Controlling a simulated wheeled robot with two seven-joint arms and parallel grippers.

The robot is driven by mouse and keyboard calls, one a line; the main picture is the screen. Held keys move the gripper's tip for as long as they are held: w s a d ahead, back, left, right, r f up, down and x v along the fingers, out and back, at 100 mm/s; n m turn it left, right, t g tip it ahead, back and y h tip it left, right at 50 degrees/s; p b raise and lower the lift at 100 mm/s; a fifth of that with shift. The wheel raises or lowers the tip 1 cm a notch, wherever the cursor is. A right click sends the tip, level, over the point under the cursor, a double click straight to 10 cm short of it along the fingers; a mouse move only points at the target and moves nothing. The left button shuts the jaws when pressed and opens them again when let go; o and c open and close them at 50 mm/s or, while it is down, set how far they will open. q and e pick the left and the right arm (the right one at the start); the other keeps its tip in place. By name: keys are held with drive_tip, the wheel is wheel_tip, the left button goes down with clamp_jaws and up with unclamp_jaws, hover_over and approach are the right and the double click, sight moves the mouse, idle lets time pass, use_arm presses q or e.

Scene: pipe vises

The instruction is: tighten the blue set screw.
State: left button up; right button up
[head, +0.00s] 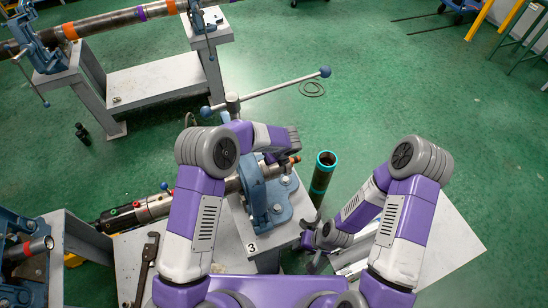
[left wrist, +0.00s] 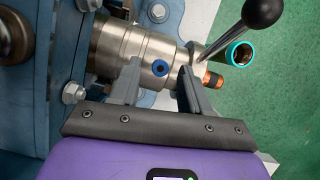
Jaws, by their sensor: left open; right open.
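The blue set screw (left wrist: 160,68) shows in the left wrist view as a blue ring with a dark socket. It sits in the side of a silver metal collar (left wrist: 130,48) that comes out of the blue vise. My left gripper (left wrist: 160,78) is open, one finger on each side of the screw in the picture; contact cannot be told. In the head view the blue vise (head: 262,196) stands on a stand marked 3, and my left arm partly covers it; the screw cannot be made out. My right gripper (head: 310,240) is open and empty, right of the vise.
A dark green pipe with a teal rim (head: 322,177) stands right of the vise. A long bar handle (head: 270,90) rises behind. A wrench (head: 146,268) lies left on the bench. A white surface (head: 440,235) is at right. Green floor beyond is mostly clear.

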use_arm(q)
drive_tip(key=v, duration=0.7)
idle(0.3)
